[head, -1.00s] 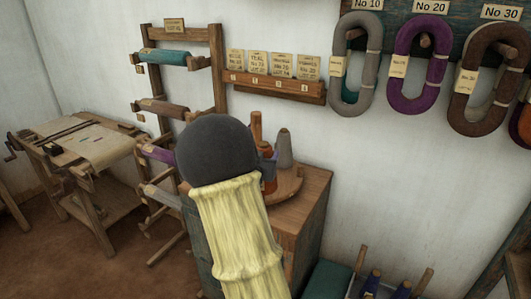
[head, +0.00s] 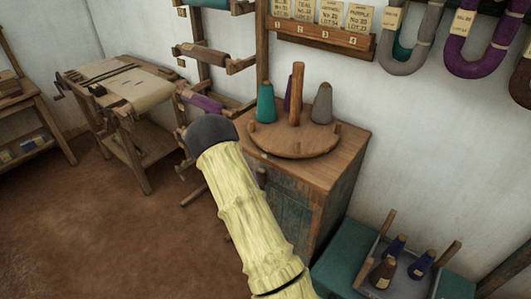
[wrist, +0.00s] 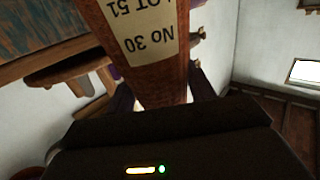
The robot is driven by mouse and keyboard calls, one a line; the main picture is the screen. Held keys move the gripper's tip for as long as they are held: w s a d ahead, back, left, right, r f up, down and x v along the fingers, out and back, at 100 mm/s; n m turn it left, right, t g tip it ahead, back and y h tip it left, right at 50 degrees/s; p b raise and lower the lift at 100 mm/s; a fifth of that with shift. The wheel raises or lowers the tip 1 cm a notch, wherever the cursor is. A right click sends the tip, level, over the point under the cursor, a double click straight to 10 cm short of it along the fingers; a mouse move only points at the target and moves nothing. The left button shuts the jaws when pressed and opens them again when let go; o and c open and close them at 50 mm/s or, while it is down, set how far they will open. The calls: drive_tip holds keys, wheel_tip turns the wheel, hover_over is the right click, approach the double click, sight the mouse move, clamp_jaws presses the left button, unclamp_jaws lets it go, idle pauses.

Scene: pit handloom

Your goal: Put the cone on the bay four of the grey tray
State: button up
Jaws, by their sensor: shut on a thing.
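My gripper (wrist: 163,97) is shut on a rust-brown cone (wrist: 160,78) in the wrist view. The cone's pale label reads No 30, LOT 51, upside down. In the head view my arm's dark rounded end and yellow sleeve hide the gripper and the held cone. The grey tray (head: 405,285) is at the lower right of the head view, with wooden posts at its corners.
A round wooden stand (head: 290,147) with a central peg holds teal, purple and grey cones on a cabinet (head: 345,150). The tray rests on a teal surface (head: 340,250). Yarn hanks (head: 410,50) hang on the wall. A work table (head: 125,85) stands at left.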

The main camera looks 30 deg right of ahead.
drive_tip(key=a+f+n+t+y, duration=0.1)
drive_tip(key=a+f+n+y, duration=0.3)
drive_tip(key=a+f, duration=0.8)
wheel_tip(320, 180, down, 3)
drive_tip(key=shift+w+a+r+y, duration=0.15)
drive_tip(key=shift+w+y, duration=0.3)
drive_tip(key=shift+y, duration=0.65)
drive_tip(key=shift+w+r, duration=0.2)
drive_tip(key=shift+r, duration=0.2)
